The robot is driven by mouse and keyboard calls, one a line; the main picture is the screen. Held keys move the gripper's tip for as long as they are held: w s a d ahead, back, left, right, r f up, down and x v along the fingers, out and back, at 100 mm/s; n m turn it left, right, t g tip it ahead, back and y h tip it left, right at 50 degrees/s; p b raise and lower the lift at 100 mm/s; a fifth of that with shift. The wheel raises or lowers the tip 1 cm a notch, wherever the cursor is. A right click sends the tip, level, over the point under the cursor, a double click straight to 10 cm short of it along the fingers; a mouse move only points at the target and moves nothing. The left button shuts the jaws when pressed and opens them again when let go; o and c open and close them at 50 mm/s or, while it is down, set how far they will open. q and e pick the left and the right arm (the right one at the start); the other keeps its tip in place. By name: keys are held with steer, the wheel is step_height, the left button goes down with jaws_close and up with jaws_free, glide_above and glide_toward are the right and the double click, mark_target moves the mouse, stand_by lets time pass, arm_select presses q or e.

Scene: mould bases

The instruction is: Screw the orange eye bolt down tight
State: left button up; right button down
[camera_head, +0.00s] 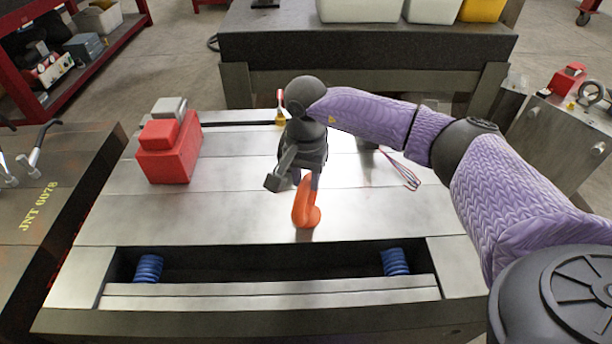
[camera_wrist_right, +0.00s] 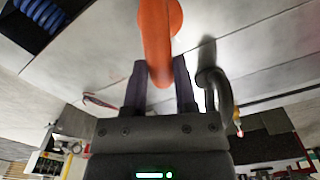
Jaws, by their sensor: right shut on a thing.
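The orange eye bolt (camera_head: 306,207) stands on the bare metal top of the mould base (camera_head: 225,215), near the front slot. It also shows in the right wrist view (camera_wrist_right: 157,30), running down between the two dark fingers. My right gripper (camera_head: 307,184) is over the eye bolt from above and behind and is shut on its upper part. The wrist view shows the right fingers (camera_wrist_right: 160,85) on either side of the ring. The bolt's thread and hole are hidden, so I cannot tell how deep it sits. My left gripper is not in view.
Red and grey blocks (camera_head: 170,150) stand on the left of the plate. Blue springs (camera_head: 148,268) sit in the front slot. The plate's left front is clear.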

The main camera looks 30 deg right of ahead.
steer(key=shift+r, duration=0.1)
steer(key=shift+m, duration=0.3)
steer(key=c, duration=0.8)
jaws_free()
steer(key=shift+m, duration=0.3)
steer(key=o, duration=0.5)
step_height(320, 180, up, 5)
steer(key=p, duration=0.4)
steer(key=shift+s, duration=0.1)
